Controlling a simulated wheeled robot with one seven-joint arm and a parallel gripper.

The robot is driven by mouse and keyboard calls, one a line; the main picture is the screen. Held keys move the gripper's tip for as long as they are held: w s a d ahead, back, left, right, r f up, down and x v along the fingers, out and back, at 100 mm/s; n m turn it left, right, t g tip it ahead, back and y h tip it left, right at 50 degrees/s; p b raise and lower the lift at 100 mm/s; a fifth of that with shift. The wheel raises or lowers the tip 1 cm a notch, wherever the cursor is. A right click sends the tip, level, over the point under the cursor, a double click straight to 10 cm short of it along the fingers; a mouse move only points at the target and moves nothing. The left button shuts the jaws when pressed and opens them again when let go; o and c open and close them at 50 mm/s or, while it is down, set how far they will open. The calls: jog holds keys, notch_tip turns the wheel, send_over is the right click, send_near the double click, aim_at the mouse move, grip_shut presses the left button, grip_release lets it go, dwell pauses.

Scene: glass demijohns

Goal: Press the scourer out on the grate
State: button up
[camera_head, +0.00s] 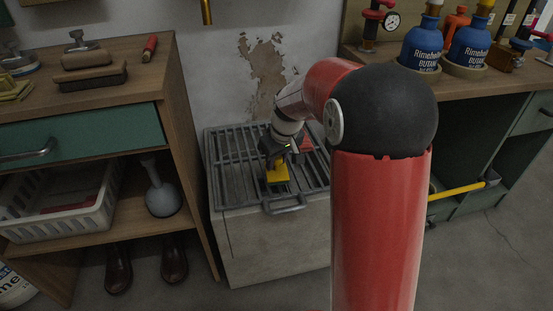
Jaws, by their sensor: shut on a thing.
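The grate (230,180) is a dark metal rack of parallel bars on top of a pale stone-like block between two benches. A yellow scourer (278,174) shows at the middle of the grate, under my gripper (275,160). My gripper points down and is shut on the scourer. The scourer looks to be at the level of the bars, but I cannot tell whether it touches them. The gripper's fingers are small and dark here, and my arm hides the right part of the grate.
A reddish object (306,144) lies at the back of the grate, partly hidden by my arm. A wooden bench (150,85) stands left; another with blue bottles (421,45) stands right.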

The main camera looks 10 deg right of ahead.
jog(key=shift+f+b, duration=0.55)
jog(key=shift+f, duration=0.3)
dwell(1.4)
jog(key=shift+r, duration=0.1)
jog(key=shift+r+p, duration=2.6)
jog(key=shift+r, duration=0.95)
